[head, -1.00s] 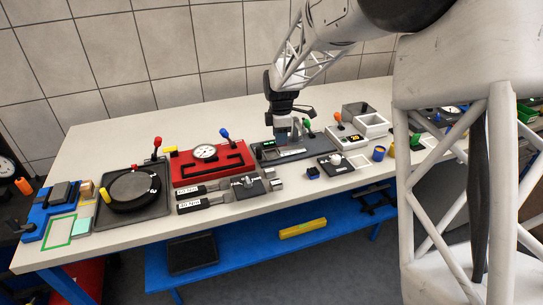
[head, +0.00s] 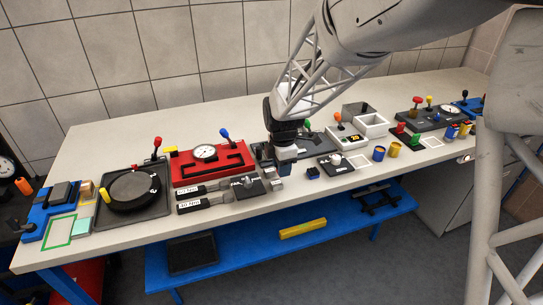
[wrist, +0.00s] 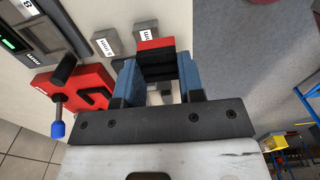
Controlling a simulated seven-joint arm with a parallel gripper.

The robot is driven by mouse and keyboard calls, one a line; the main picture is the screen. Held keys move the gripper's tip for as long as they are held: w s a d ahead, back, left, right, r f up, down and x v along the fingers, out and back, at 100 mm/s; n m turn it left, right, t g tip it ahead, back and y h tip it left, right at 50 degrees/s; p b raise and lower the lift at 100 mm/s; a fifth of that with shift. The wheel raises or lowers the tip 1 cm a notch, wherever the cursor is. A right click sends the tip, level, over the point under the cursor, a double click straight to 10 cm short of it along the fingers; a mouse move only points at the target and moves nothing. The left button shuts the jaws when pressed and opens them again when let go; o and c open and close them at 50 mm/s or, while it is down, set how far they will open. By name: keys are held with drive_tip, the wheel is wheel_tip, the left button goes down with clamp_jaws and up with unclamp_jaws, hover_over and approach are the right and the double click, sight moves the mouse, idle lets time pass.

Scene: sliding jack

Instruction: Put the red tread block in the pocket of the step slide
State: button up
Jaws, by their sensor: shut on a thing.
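My gripper (head: 286,162) is over the front middle of the bench, just right of the red gauge panel. In the wrist view, its two blue fingers (wrist: 156,84) are shut on a dark block with a red top, the red tread block (wrist: 155,45). The block sits between the fingertips and appears clear of the bench, though the height is hard to judge. In the head view the block is hidden or too small to make out. I cannot tell for sure which fixture is the step slide; its pocket is not clearly visible.
The red gauge panel (head: 190,174) with its blue-knobbed lever is close on the left. Small grey labelled blocks (wrist: 105,46) lie near the fingers. A dark fixture (head: 318,147) is partly hidden behind my gripper. White boxes (head: 371,125) stand to the right. The bench's front edge is near.

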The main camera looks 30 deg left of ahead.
drive_tip(key=shift+w+a+f, duration=0.25)
drive_tip(key=shift+w+a, duration=1.4)
drive_tip(key=shift+w, duration=0.45)
drive_tip(key=shift+w+a+f, duration=0.25)
drive_tip(key=shift+w+a, duration=1.45)
drive_tip(key=shift+w, duration=0.45)
drive_tip(key=shift+w+a+f, duration=0.25)
drive_tip(key=shift+w+a, duration=1.4)
drive_tip(key=shift+w, duration=0.45)
drive_tip(key=shift+f, duration=0.1)
drive_tip(key=shift+f, duration=1.7)
drive_tip(key=shift+f, duration=0.15)
drive_tip(key=o, duration=1)
wheel_tip(320, 180, up, 12)
drive_tip(key=shift+r, duration=0.2)
